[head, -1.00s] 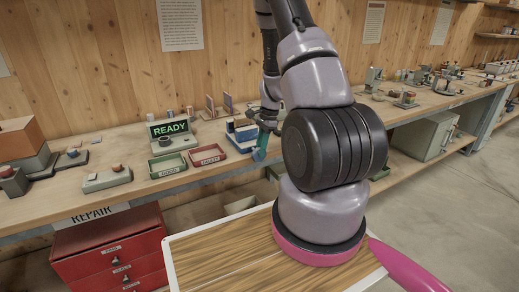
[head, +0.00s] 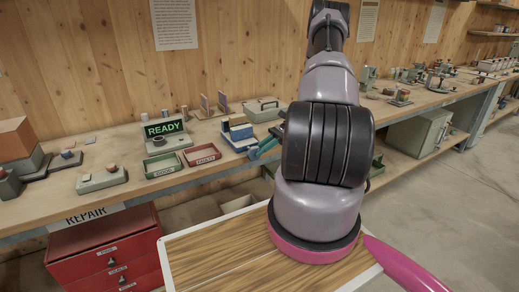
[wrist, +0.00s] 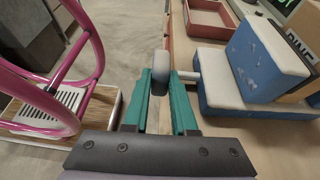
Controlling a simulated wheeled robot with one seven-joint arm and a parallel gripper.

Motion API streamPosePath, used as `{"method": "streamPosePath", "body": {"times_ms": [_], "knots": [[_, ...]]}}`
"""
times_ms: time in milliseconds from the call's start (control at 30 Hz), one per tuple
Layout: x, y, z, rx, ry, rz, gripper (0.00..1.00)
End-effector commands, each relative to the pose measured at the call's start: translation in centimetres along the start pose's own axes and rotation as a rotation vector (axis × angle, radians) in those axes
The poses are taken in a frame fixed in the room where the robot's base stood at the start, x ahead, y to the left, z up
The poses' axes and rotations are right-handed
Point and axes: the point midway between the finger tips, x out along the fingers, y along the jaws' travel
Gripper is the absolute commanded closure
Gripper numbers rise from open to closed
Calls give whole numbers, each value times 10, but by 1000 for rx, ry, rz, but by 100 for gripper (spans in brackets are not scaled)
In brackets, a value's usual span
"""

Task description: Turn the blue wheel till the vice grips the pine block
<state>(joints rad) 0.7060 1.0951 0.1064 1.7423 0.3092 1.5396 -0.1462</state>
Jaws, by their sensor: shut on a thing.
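The blue and white vice (head: 238,137) stands at the front of the bench; it fills the right of the wrist view (wrist: 262,65). A tan block with a partly cut-off "PINE" label (wrist: 298,78) is behind its near blue jaw; whether the jaw touches it is hidden. A short pale shaft (wrist: 188,76) runs from the vice to a small wheel seen edge-on (wrist: 160,68), which looks grey and dark here, not clearly blue. My gripper (wrist: 160,82), with teal fingers, is shut on this wheel. It also shows beside the vice in the head view (head: 264,147).
A green tray (head: 163,166) and a red tray (head: 202,155) lie left of the vice. A "READY" display (head: 166,128) stands behind them. A grey-green case (head: 263,108) stands behind the vice. A red drawer cabinet (head: 105,253) is below the bench.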

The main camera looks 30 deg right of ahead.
Motion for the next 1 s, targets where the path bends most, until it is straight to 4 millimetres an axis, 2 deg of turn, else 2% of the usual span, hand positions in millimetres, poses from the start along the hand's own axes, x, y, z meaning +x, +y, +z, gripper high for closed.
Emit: {"method": "streamPosePath", "body": {"times_ms": [400,967,1000], "knots": [[0,0,-6,0,-191,-1,100],[1,0,-7,0,-218,0,100],[1,0,-7,0,-218,0,64]]}}
